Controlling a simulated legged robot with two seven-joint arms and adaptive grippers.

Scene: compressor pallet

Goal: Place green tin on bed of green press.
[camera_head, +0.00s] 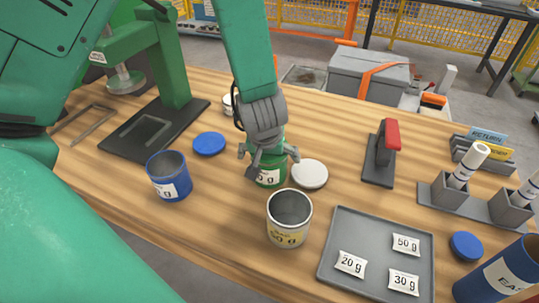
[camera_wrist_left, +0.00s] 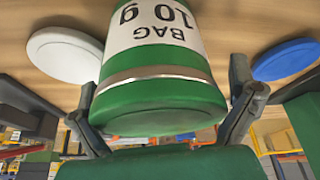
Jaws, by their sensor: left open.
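The green tin (camera_head: 270,175) with a white label stands on the wooden table, partly hidden by my left gripper (camera_head: 268,153). The left wrist view shows the tin (camera_wrist_left: 160,75) close up, its label reading "BAG 10 g" upside down. The fingers of my left gripper (camera_wrist_left: 165,105) are open, one on each side of the tin's green end; I cannot tell whether they touch it. The green press (camera_head: 172,65) stands at the table's left, with a dark flat bed (camera_head: 145,132) that is empty. My right gripper is not in view.
A blue tin (camera_head: 169,178), a blue lid (camera_head: 209,143), a white lid (camera_head: 309,173) and an open metal tin (camera_head: 288,220) surround the green tin. A grey tray (camera_head: 375,278) with weight bags lies front right. A red-handled tool (camera_head: 383,150) stands behind it.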

